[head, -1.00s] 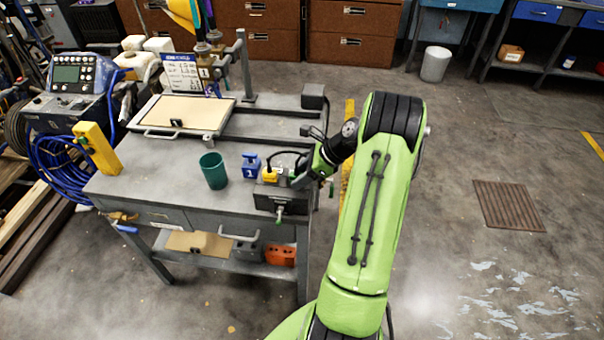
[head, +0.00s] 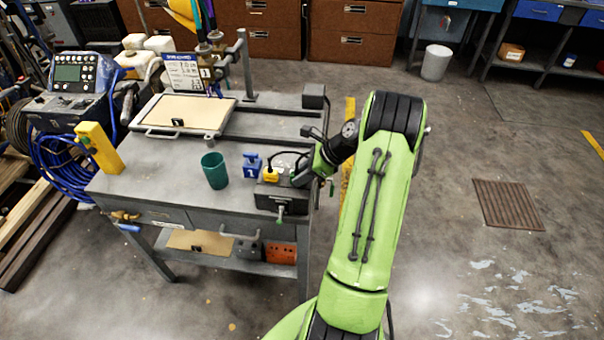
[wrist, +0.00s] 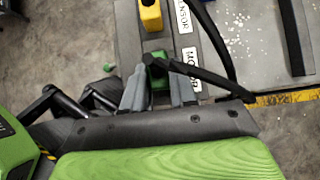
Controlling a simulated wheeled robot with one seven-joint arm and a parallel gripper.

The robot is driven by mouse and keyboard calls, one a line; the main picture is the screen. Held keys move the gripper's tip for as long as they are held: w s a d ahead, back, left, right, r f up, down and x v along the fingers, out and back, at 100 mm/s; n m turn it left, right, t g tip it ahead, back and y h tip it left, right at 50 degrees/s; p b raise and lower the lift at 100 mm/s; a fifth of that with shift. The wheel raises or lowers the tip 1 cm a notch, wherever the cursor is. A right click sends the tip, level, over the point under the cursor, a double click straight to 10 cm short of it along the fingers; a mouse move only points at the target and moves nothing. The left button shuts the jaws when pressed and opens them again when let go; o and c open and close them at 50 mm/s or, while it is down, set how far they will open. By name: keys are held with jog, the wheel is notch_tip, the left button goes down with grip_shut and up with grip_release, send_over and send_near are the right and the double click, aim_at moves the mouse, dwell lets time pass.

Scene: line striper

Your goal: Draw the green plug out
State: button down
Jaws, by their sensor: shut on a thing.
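The green plug (wrist: 159,74) shows in the wrist view between the two grey fingers of my gripper (wrist: 158,88), which is shut on it. A black cable leads off from the plug to the right. The plug is at the dark box (head: 268,201) on the workbench; whether it is still seated in its socket I cannot tell. In the head view my gripper (head: 303,178) is at the box's right side and hides the green plug. A yellow plug (head: 271,175) with a black cable sits on the box, and it also shows in the wrist view (wrist: 151,16).
A blue numbered block (head: 251,167) and a teal cup (head: 214,171) stand left of the box. A yellow device (head: 98,148) stands at the bench's left edge. A framed board (head: 185,114) lies at the back.

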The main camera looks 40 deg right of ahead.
jog(key=shift+r+p, duration=0.65)
jog(key=shift+p, duration=0.35)
jog(key=shift+r+p, duration=1.8)
jog(key=shift+p, duration=0.5)
jog(key=shift+f, duration=0.1)
